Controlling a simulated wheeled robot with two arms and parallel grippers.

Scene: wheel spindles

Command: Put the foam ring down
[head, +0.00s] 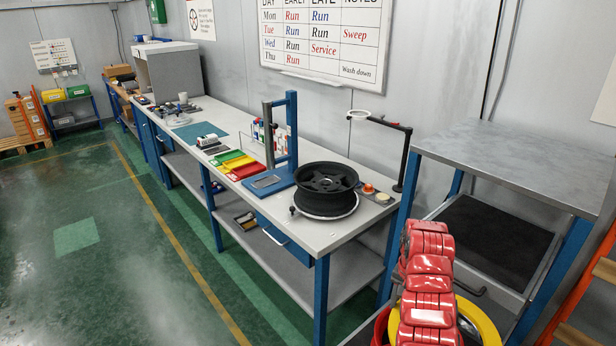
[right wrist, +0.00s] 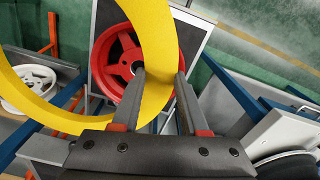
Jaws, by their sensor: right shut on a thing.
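The yellow foam ring (right wrist: 30,95) is gripped by my right gripper (right wrist: 160,82), with its band passing between the two fingers. It is held up in the air. In the head view part of the ring (head: 488,322) shows behind my red right arm, and the right fingers are hidden there. My left gripper is not in the head view.
A red wheel (right wrist: 107,65) lies on a dark mat beyond the ring; a white wheel (right wrist: 25,88) is at left. A black wheel (head: 325,178) sits on the long bench (head: 300,230).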

